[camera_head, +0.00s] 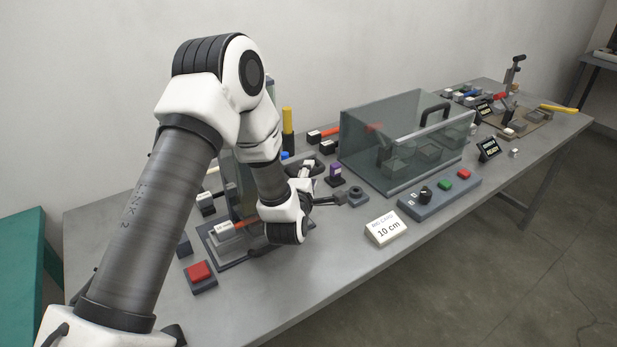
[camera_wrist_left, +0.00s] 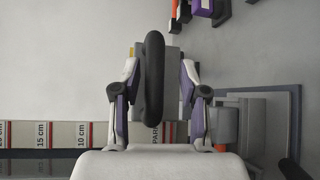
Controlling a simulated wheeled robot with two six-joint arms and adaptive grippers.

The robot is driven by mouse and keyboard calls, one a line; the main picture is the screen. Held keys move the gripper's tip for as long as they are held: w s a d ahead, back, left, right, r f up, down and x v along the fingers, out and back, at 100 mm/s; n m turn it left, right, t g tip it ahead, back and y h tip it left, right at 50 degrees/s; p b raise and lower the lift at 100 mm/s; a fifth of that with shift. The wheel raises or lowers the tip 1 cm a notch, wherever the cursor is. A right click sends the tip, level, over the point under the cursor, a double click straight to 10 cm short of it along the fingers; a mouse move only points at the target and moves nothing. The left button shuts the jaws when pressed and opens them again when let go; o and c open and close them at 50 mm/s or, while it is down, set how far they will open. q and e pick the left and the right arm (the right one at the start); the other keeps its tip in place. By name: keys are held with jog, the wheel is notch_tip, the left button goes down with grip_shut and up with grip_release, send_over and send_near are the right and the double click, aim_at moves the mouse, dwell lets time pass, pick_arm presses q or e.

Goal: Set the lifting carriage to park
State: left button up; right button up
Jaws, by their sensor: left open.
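In the left wrist view a black upright handle (camera_wrist_left: 153,80) in front of a grey block stands between my left gripper's (camera_wrist_left: 158,92) two fingers. The fingers are spread, one on each side of it; I cannot tell whether either touches. The handle seems to belong to the lifting carriage, but I cannot be sure. A scale strip (camera_wrist_left: 62,135) marked 10 cm and 15 cm runs behind the gripper, with a partly hidden PARK mark (camera_wrist_left: 155,133). In the head view my left gripper (camera_head: 318,190) points right, and my arm hides much of the clear-walled stand behind it.
A red button box (camera_head: 200,274) sits at the table's front left. A clear-walled enclosure (camera_head: 400,145) and a button panel (camera_head: 440,194) are to the right. Purple (camera_head: 336,172) and yellow (camera_head: 288,125) pieces stand nearby.

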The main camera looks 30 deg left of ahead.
pick_arm(q)
jog(key=v, duration=1.1)
jog(key=shift+s, duration=0.35)
jog(key=shift+d+f, duration=0.15)
jog(key=shift+d, duration=0.05)
